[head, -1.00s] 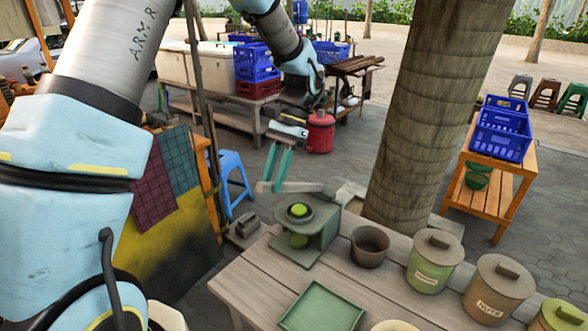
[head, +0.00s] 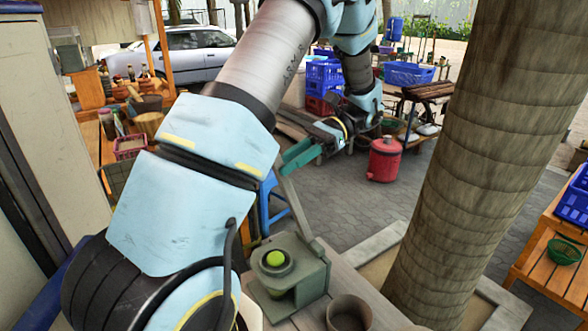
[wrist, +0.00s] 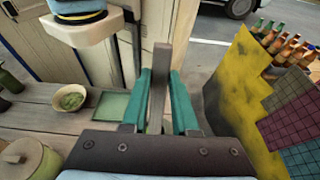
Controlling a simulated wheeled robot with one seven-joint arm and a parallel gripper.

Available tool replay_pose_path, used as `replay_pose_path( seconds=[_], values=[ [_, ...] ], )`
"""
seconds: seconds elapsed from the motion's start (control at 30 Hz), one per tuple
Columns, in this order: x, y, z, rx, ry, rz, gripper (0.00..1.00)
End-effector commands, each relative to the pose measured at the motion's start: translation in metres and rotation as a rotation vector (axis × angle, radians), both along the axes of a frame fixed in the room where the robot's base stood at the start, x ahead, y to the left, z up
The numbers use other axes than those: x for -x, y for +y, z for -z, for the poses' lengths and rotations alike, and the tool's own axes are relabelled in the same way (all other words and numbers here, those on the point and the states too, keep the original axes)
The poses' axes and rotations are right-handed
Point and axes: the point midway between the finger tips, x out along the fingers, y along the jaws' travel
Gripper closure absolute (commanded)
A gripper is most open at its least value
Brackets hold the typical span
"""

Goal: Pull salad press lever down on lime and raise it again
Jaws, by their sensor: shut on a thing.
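The grey-green salad press (head: 309,272) stands at the far end of the wooden table in the head view. A bright green lime (head: 275,258) sits in the dark ring on its top. The press lever (head: 297,212) rises steeply from the press, leaning left at its upper end. My gripper (head: 289,160) is at that upper end, above the press and apart from the lime. In the wrist view, my gripper's teal fingers (wrist: 160,78) are on either side of the lever (wrist: 159,68) and shut on it.
A brown cup (head: 348,314) stands right of the press. A thick trunk (head: 447,150) rises close to the table's right. A red canister (head: 384,160) is on the ground beyond. In the wrist view, a green tray (wrist: 109,106) and bowl (wrist: 71,98) are on the table.

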Motion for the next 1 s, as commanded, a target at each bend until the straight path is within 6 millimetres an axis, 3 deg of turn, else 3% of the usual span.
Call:
replay_pose_path(
  seconds=[0.6, 0.63, 0.87, 1.0],
  values=[
    [-0.0043, -0.0029, -0.0013, -0.027, 0.015, 0.005, 1.00],
    [-0.0043, -0.0030, -0.0013, -0.027, 0.015, 0.005, 0.69],
    [-0.0039, -0.0018, -0.0013, -0.030, 0.016, 0.003, 0.43],
    [-0.0037, -0.0013, -0.0012, -0.030, 0.017, 0.002, 0.43]
  ],
)
